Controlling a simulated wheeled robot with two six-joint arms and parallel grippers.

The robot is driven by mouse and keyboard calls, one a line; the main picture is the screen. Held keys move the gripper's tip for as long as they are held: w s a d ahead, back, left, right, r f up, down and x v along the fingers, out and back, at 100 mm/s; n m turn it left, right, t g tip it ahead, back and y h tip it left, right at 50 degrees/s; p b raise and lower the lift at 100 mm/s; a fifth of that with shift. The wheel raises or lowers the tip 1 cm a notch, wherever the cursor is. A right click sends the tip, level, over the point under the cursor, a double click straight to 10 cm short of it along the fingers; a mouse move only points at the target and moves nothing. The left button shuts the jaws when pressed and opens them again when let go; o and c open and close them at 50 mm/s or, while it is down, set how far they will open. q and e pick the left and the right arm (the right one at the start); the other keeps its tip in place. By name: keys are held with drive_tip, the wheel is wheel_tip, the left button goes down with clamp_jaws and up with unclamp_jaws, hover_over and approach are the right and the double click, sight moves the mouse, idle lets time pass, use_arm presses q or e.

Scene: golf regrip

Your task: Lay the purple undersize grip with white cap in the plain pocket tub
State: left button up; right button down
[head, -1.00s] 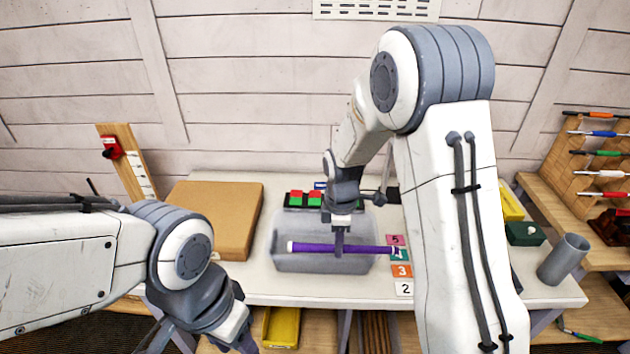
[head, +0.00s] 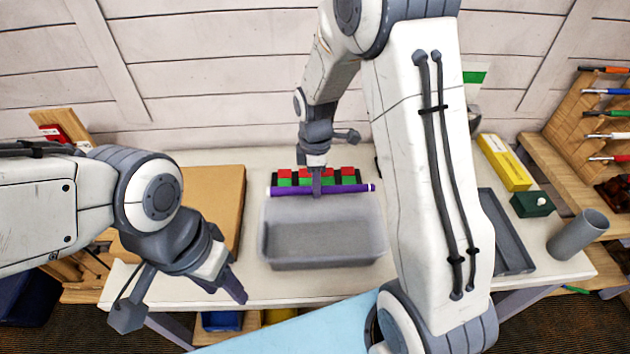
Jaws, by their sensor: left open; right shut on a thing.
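The purple grip (head: 345,188) with a white cap at its left end lies level, held at its middle in my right gripper (head: 316,190). It shows over the back rim of the grey tub, in front of the red and green blocks. Its height above the rim is hard to tell. The plain tub (head: 325,264) stands on the table, and its inside looks empty. My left gripper (head: 238,294) is open and empty, at the table's front edge left of the tub.
Red and green blocks (head: 348,176) sit in a black holder behind the tub. A brown cardboard box (head: 222,200) is left of it. A grey tray (head: 508,240), yellow box (head: 505,160), green block (head: 532,204) and grey cup (head: 578,234) are at the right.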

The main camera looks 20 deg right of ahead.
drive_tip(key=shift+r, duration=0.1)
wheel_tip(320, 180, down, 11)
drive_tip(key=b, duration=0.7)
idle(0.5)
drive_tip(key=c, duration=0.6)
unclamp_jaws()
drive_tip(key=shift+s, duration=0.1)
drive_tip(key=shift+r+p, duration=4.3)
drive_tip(key=shift+r, duration=0.65)
